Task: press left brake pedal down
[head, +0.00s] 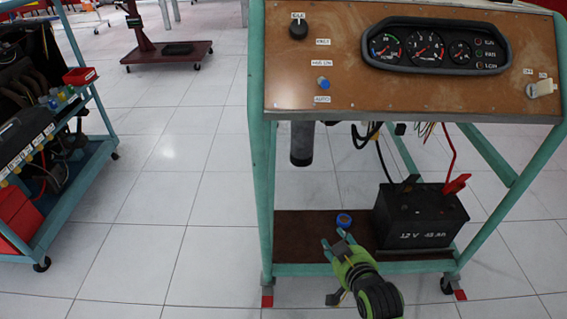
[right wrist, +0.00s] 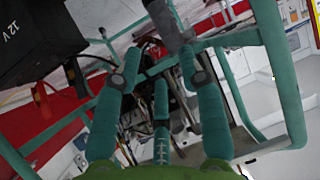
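I cannot pick out a brake pedal for certain in either view. In the head view a teal-framed engine trainer (head: 259,190) stands ahead, with a brown gauge panel on top. My right gripper (head: 340,240) is low at the front edge of its bottom shelf, close to a small blue round part (head: 344,220). In the right wrist view the teal fingers of my right gripper (right wrist: 160,75) are spread, with nothing held between them. Frame bars and dark parts lie beyond the fingers. My left gripper is not in view.
A black 12 V battery (head: 420,215) with a red clamp sits on the shelf (head: 300,225), right of my gripper. A dark cylinder (head: 301,145) hangs below the panel. A blue cart (head: 75,170) stands at the left. The tiled floor between is clear.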

